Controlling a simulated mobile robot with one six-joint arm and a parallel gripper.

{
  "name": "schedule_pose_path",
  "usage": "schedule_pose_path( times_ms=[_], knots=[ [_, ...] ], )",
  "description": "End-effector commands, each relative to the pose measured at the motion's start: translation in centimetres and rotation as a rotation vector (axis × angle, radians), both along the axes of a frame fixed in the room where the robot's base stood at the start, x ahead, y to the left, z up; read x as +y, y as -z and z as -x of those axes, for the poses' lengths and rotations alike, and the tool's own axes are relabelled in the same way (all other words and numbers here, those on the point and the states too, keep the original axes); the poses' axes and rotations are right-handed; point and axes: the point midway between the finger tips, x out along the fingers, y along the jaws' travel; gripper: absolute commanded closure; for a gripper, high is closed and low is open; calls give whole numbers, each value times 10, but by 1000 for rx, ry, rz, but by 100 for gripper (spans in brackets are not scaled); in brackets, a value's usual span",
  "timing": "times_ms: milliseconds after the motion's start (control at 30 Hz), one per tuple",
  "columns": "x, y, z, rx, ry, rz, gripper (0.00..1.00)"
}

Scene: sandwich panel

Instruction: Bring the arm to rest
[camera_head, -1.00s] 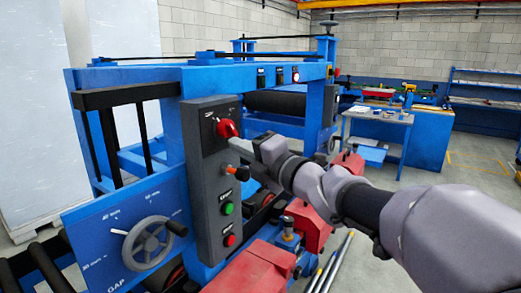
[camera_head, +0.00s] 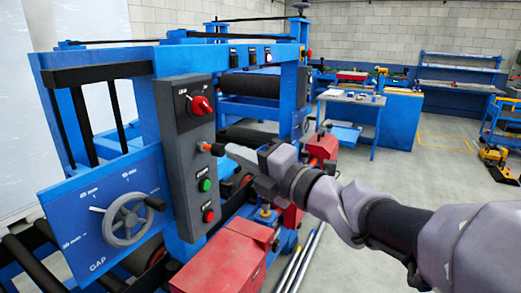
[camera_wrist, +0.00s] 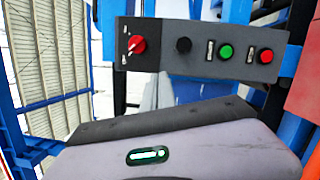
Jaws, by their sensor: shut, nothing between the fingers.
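My gripper (camera_head: 228,151) is shut and empty in the head view. My arm reaches in from the lower right. In the wrist view, the grey gripper body with a green light fills the lower part and the fingertips cannot be made out. The red switch (camera_wrist: 137,45) shows above it.
The panel carries a green button (camera_head: 205,185) and a red button (camera_head: 208,216). A handwheel (camera_head: 128,218) sits at the left on the blue machine. A red block (camera_head: 225,260) lies below the panel. A workbench (camera_head: 348,98) stands behind. Open floor shows at the right.

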Motion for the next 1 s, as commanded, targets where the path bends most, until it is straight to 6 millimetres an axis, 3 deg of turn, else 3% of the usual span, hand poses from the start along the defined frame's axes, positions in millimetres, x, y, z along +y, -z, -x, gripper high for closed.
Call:
schedule_pose_path(
  times_ms=[167,267,333,400,467,500,600,733,833,1000],
  knots=[
    [-9,-3,-4,39,50,-30,100],
    [-66,-9,-18,251,304,-213,100],
    [-133,6,-12,506,572,-463,100],
    [-192,43,18,781,822,-756,100],
    [-222,83,58,1006,996,-1001,100],
    [-232,109,88,1148,1094,-1154,100],
    [-229,163,160,1460,1277,-1466,100],
    [-206,198,221,1731,1410,-1700,100],
    [-195,207,242,1826,1452,-1768,100],
    [-192,208,245,1845,1461,-1779,100]
  ],
)
